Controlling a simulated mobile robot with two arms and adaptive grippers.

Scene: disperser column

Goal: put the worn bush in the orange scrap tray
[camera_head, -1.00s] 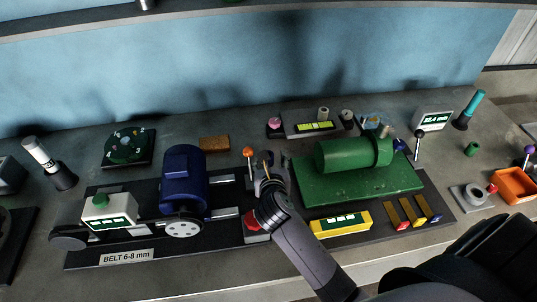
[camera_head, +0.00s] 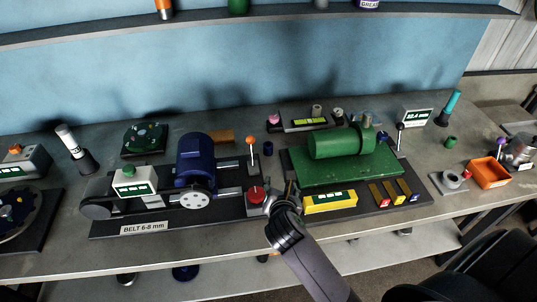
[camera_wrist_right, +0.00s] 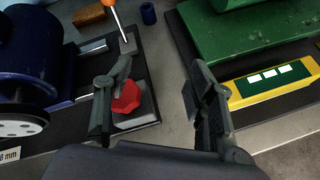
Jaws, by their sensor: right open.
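The orange scrap tray (camera_head: 490,173) sits at the right end of the bench. I cannot tell for sure which piece is the worn bush. A small dark blue hollow cylinder (camera_wrist_right: 148,13) stands on the bench behind the gripper; it also shows in the head view (camera_head: 268,148). A small green cylinder (camera_head: 451,141) stands behind the tray, and a grey ring (camera_head: 451,179) sits on a plate left of it. My right gripper (camera_head: 281,198) is open and empty, beside the red button (camera_wrist_right: 127,97) and the green machine's base. My left gripper is not in view.
The blue motor (camera_head: 196,160) is left of my right gripper, with an orange-topped lever (camera_head: 251,142) close behind. Bare bench shows along the front edge.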

